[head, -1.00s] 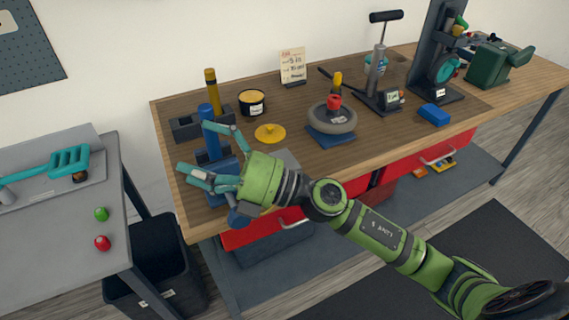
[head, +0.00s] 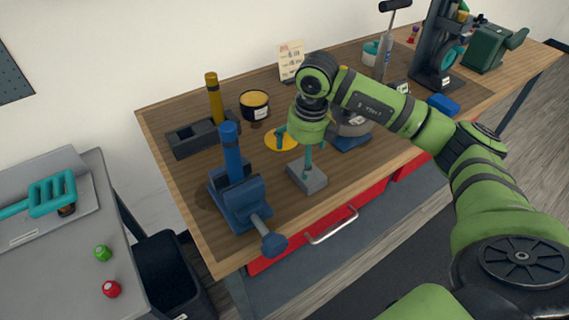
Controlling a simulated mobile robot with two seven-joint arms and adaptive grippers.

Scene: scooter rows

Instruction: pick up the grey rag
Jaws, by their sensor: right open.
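The grey rag (head: 306,179) looks like a small grey square on the wooden workbench, right of the blue vise, near the front edge. My right gripper (head: 301,153) is above it, pointing down, with its teal fingers apart. One finger reaches down over the rag and hides part of its back side; I cannot tell whether it touches. Nothing shows between the fingers. My left gripper is not in view.
The blue vise (head: 242,194) with an upright blue cylinder stands close left of the rag. A yellow disc (head: 277,143) lies behind the gripper. A yellow-topped tin (head: 254,105) and a dark tray (head: 192,142) stand farther back. Bare wood lies in front of the rag.

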